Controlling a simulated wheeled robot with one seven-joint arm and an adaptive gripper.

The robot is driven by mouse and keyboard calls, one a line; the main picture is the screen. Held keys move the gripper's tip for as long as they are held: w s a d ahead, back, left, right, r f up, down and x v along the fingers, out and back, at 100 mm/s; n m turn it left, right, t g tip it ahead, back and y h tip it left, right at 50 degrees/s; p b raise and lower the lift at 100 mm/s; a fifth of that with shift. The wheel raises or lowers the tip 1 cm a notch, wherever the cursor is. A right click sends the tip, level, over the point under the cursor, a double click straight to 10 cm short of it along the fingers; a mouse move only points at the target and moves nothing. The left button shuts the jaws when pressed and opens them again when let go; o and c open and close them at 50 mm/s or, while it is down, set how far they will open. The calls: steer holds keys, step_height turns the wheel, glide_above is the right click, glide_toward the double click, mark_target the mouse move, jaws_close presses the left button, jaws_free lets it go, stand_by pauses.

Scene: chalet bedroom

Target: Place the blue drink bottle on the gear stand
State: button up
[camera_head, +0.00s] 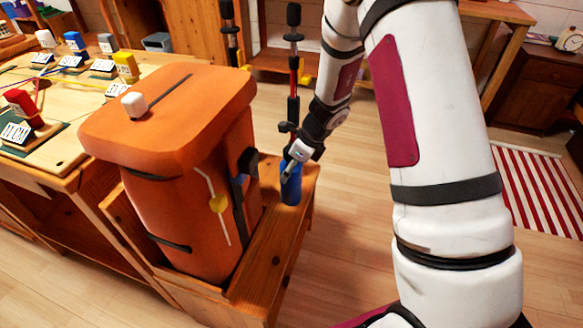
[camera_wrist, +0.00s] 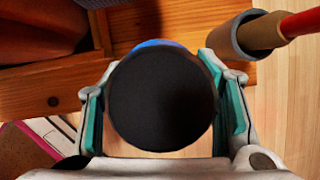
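The blue drink bottle (camera_head: 291,187) is upright at my gripper (camera_head: 297,157), over the right end of the wooden gear stand (camera_head: 262,252). I cannot tell whether its base touches the stand. In the wrist view its round black cap (camera_wrist: 162,100) fills the space between the two teal-padded fingers, with a sliver of blue behind it. The fingers appear closed around the bottle; the cap hides most of the body and the contact. The wooden stand also shows in the wrist view (camera_wrist: 45,95).
Poles (camera_head: 293,75) stand behind the bottle. A table (camera_head: 60,150) with labelled coloured blocks is at left. Floor (camera_head: 345,215) is clear at right.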

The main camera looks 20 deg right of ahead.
steer(key=shift+o, duration=1.1)
steer(key=shift+r, duration=0.1)
steer(key=p+v, duration=0.5)
steer(key=v, duration=0.7)
steer(key=shift+r, duration=0.15)
